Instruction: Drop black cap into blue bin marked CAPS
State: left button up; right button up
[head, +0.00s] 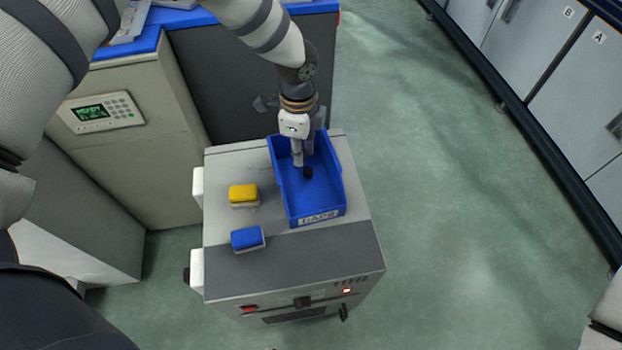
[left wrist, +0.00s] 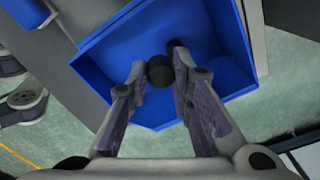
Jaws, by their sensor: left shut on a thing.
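The blue bin (head: 331,205) stands on the grey cabinet top, its white CAPS label on the near wall. It fills the upper part of the left wrist view (left wrist: 236,75). My left gripper (head: 303,160) points down over the bin's open top and is shut on the small black cap (head: 308,173). In the left wrist view the cap (left wrist: 160,71) sits between the fingertips (left wrist: 157,80), with the blue bin floor behind it. The exact height of the cap above the floor cannot be told. My right gripper is not in view.
A yellow-topped block (head: 243,193) and a blue-topped block (head: 247,239) lie left of the bin on the grey cabinet (head: 300,262). A beige unit with a keypad display (head: 102,112) stands at left. Open green floor (head: 455,210) lies to the right.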

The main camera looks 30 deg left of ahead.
pick_arm(q)
jog(key=shift+r, duration=0.1)
jog(key=o, duration=0.9)
jog(key=shift+c, duration=0.2)
jog(key=shift+r, duration=0.1)
notch_tip(320, 180, up, 12)
